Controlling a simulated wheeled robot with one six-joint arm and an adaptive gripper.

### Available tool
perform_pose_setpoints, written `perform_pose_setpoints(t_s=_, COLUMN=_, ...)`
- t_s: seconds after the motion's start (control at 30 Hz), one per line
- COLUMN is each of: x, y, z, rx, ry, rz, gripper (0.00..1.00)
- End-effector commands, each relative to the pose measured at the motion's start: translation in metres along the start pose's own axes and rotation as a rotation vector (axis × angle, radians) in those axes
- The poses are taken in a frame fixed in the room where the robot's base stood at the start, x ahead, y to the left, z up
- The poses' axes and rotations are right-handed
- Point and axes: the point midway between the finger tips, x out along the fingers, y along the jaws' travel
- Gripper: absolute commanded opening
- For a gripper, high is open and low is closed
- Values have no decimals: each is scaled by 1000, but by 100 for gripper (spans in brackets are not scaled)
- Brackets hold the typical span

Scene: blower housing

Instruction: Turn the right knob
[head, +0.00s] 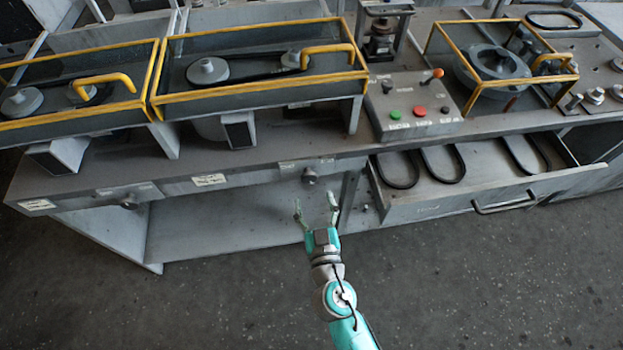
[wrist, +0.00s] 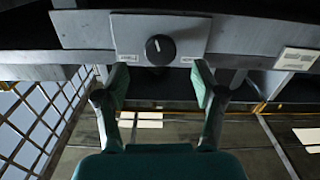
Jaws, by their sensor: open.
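The right knob (head: 309,175) is a small dark round knob on the bench's front edge, between two small labels. In the wrist view the knob (wrist: 160,49) is black with a white mark pointing up, on a grey plate. My gripper (head: 316,205) is open and empty, in front of the bench and a little below the knob in the head view. In the wrist view my gripper (wrist: 160,85) has its fingers spread, with the tips just below the knob to either side. I see no contact with the knob. A second knob (head: 129,203) sits on the front edge farther left.
An open drawer (head: 440,208) with belts juts out right of my gripper. A control box (head: 412,104) with buttons and a lever stands on the bench above. Yellow-framed guards (head: 255,93) cover pulleys. The floor (head: 220,310) in front is clear.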

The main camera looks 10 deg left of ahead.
Motion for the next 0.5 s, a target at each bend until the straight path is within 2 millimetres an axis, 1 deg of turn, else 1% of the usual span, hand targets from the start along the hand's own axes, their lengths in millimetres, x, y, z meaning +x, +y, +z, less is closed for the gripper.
perform_pose_setpoints(t_s=0.03, x=10, y=1, z=-1, rx=1, ry=2, rz=2, gripper=69)
perform_pose_setpoints(t_s=0.2, x=37, y=1, z=-1, rx=1, ry=1, rz=2, gripper=69)
perform_pose_setpoints(t_s=0.33, x=53, y=1, z=0, rx=0, ry=1, rz=1, gripper=69)
perform_pose_setpoints(t_s=0.5, x=64, y=0, z=0, rx=0, ry=1, rz=0, gripper=69)
